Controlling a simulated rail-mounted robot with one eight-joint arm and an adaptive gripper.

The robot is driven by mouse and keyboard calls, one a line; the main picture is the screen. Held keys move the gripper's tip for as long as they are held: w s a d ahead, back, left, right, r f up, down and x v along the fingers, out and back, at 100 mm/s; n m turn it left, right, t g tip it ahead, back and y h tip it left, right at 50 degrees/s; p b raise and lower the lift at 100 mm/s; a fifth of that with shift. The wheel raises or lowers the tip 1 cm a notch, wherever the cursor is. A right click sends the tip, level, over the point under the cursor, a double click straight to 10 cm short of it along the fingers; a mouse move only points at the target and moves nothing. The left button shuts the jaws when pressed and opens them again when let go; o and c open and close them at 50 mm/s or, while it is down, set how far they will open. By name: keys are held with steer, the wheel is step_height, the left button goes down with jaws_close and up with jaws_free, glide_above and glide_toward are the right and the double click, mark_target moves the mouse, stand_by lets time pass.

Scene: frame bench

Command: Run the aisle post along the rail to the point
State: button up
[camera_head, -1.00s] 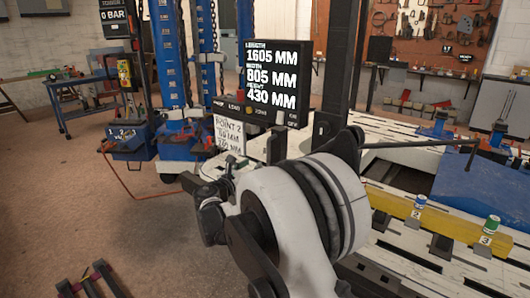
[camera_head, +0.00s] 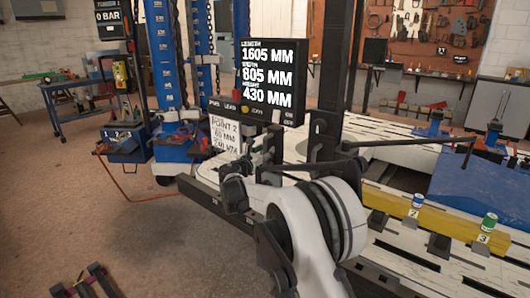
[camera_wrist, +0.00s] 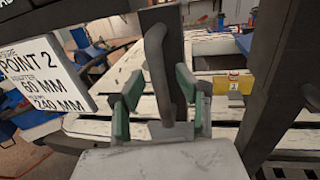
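The aisle post (camera_head: 343,55) is a tall dark upright beside the bench, with a thin pointer arm (camera_head: 410,143) reaching right over it. A dark bar that looks like its rail (camera_head: 208,199) runs along the bench's near side. In the wrist view a dark upright handle (camera_wrist: 157,65) stands between the green-padded fingers of my gripper (camera_wrist: 160,104). The fingers look spread, with gaps beside the handle. In the head view my wrist hides much of the post's foot. Yellow-beam points 2 (camera_head: 415,213) and 3 (camera_head: 483,238) carry blue and green caps.
A black display (camera_head: 270,82) reads 1605, 805 and 430 mm. A card (camera_head: 226,133) reads point 2, 60 mm adapter, 240 mm height; it is close left in the wrist view. Blue uprights (camera_head: 163,55) stand behind.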

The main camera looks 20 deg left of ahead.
steer(key=shift+w, duration=0.15)
steer(key=shift+c, duration=0.2)
jaws_close()
